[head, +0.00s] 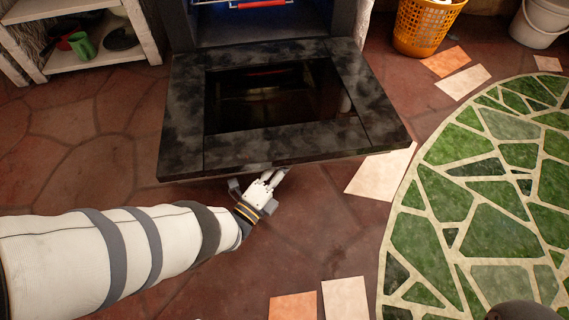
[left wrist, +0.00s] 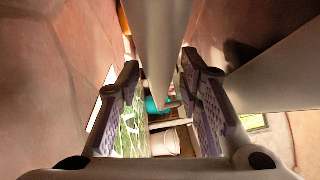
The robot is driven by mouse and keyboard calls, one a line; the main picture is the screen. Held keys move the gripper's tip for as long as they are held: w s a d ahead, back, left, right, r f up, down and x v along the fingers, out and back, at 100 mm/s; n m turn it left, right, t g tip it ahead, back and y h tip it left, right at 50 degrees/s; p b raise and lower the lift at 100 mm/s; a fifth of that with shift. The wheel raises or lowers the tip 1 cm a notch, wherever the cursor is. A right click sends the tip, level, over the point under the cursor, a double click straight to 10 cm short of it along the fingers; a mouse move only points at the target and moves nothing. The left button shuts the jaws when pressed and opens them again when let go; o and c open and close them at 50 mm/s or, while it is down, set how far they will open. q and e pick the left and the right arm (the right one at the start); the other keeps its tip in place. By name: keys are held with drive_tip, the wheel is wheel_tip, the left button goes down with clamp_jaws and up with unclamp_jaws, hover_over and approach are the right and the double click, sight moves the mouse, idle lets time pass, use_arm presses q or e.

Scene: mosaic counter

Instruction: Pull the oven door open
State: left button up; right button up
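The oven door (head: 180,130) is a dark marbled panel with a black glass window (head: 275,97). In the head view it is swung down, lying roughly flat in front of the oven opening (head: 262,30). My left gripper (head: 272,178) is at the door's front edge, low and partly hidden under it. In the left wrist view, the left gripper's fingers (left wrist: 160,72) are spread apart. A long pale bar (left wrist: 158,35), perhaps the door handle, runs between them, and I see gaps beside it. My right gripper is not in view.
A white shelf (head: 92,58) with dishes stands at the left. An orange basket (head: 422,28) and a white bucket (head: 540,22) stand at the back right. A green mosaic area (head: 500,200) covers the right. The red stone floor around the door is mostly clear.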

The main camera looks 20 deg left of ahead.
sight(285, 147)
use_arm(q)
clamp_jaws()
drive_tip(key=shift+s+r+p, duration=0.1)
drive_tip(key=shift+r+p, duration=0.1)
drive_tip(key=shift+p, duration=0.35)
drive_tip(key=shift+n+g, duration=0.6)
drive_tip(key=shift+n, duration=0.1)
wheel_tip(285, 147, up, 8)
drive_tip(key=p, duration=0.8)
drive_tip(key=shift+f, duration=0.1)
drive_tip(key=shift+r+p, duration=0.45)
drive_tip(key=shift+p, duration=0.1)
drive_tip(key=shift+f+g, duration=0.1)
drive_tip(key=shift+g, duration=0.2)
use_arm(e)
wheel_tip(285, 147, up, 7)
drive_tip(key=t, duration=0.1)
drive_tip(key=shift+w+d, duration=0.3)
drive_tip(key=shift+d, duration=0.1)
use_arm(q)
drive_tip(key=shift+f, duration=0.1)
drive_tip(key=shift+o, duration=1.3)
unclamp_jaws()
